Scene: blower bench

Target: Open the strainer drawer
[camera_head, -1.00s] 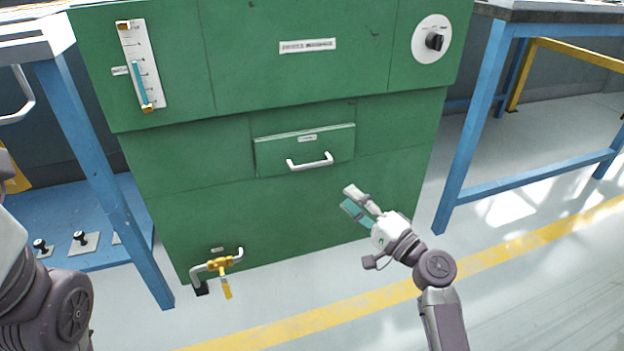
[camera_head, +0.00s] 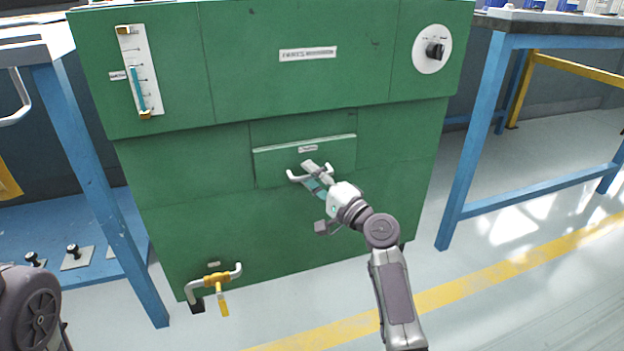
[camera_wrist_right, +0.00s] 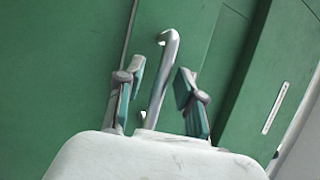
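The strainer drawer (camera_head: 275,166) is a green front with a small label, low in the middle of the green cabinet. In the right wrist view the handle (camera_wrist_right: 163,80) runs between the two teal-padded fingers of my right gripper (camera_wrist_right: 158,97), with a gap on each side. That gripper is open around the handle. The drawer's top edge shows as a pale line slightly proud of the cabinet face. My left gripper is not in view; only part of my left arm shows at the lower left.
A yellow-handled valve (camera_head: 217,281) on a pipe sticks out at the cabinet's lower left. A gauge (camera_head: 139,72) and a dial (camera_head: 432,50) sit above. Blue bench frames stand at left (camera_head: 92,165) and right (camera_head: 478,125). The floor in front is clear.

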